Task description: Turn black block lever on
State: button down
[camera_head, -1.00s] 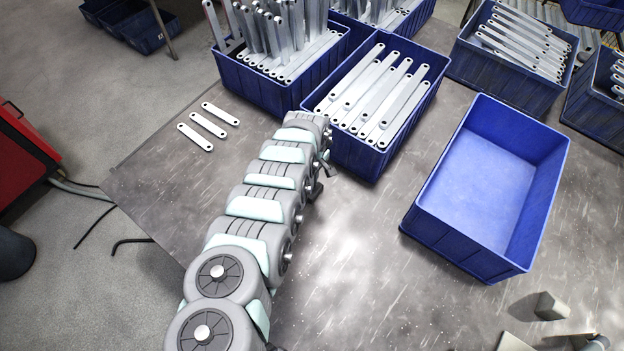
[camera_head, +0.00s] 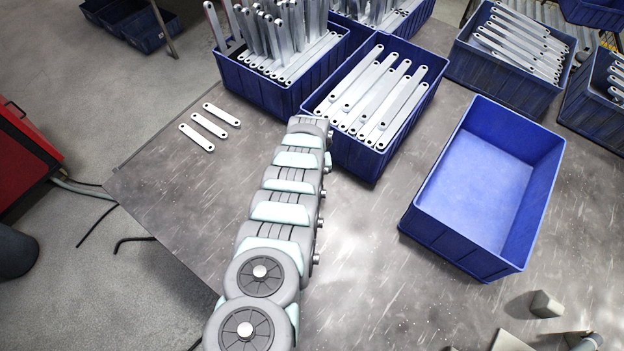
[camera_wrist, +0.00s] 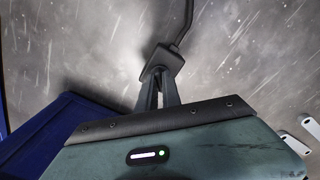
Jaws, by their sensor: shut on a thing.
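A small black block (camera_wrist: 163,62) shows in the wrist view above the middle, over the grey tabletop. A bent dark rod or cable (camera_wrist: 187,22) runs from it to the top edge. My gripper (camera_wrist: 160,78) is shut on the block, with its two narrow fingers close together and their tips against it. I cannot tell which part of the block is the lever or how it is set. In the head view my own arm hides the gripper and the block.
A blue bin of metal brackets (camera_head: 372,160) stands right beside my arm, with another full bin (camera_head: 262,92) behind it. Loose brackets (camera_head: 210,124) lie to the left. An empty blue bin (camera_head: 450,245) is at the right. The table between is mostly clear.

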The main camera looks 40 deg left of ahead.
jog(key=m, duration=0.4)
jog(key=shift+m, duration=0.3)
jog(key=shift+f+m, duration=0.1)
jog(key=shift+m, duration=2)
jog(key=c, duration=1.5)
grip_release()
notch_tip(320, 180, up, 4)
jog(key=p, duration=0.3)
jog(key=shift+f, duration=0.15)
jog(key=shift+r+p, duration=0.4)
jog(key=shift+r, duration=3.2)
